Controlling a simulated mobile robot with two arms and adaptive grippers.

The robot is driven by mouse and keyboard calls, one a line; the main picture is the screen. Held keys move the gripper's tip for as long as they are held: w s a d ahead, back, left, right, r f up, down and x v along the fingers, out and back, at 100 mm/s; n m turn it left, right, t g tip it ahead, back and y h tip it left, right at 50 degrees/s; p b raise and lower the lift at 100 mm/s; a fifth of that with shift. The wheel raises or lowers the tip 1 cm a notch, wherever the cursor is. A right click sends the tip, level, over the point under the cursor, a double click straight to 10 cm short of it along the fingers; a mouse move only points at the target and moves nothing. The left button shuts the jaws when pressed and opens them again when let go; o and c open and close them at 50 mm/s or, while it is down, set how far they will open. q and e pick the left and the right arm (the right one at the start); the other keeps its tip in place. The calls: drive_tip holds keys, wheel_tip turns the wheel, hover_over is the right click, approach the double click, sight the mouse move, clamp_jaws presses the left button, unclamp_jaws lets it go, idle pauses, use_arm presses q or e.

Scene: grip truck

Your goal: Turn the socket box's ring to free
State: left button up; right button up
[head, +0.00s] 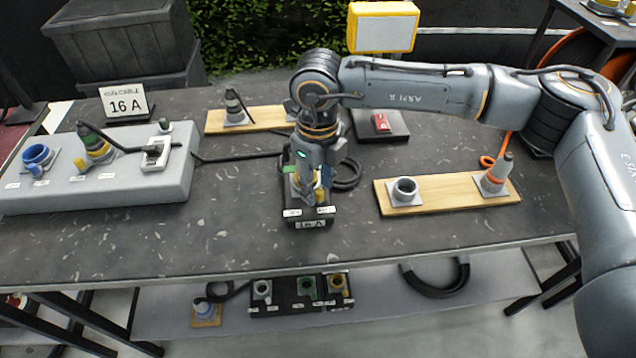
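My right gripper (306,190) points down onto the top of the box. A bit of yellow shows between the gripper's parts, but the gripper hides most of the ring and its position cannot be read. I cannot tell whether the fingers are closed on the ring. My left gripper is not in view.
A grey panel (60,195) with sockets and a plugged cable stands at left. Wooden boards with connectors lie behind (265,117) and at right (440,199). A black cable (348,176) curls behind the box. More socket boxes (300,306) sit on the lower shelf.

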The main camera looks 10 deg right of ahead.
sight(318, 190)
wheel_tip(318, 190, up, 12)
drive_tip(key=shift+f, duration=0.25)
idle(0.5)
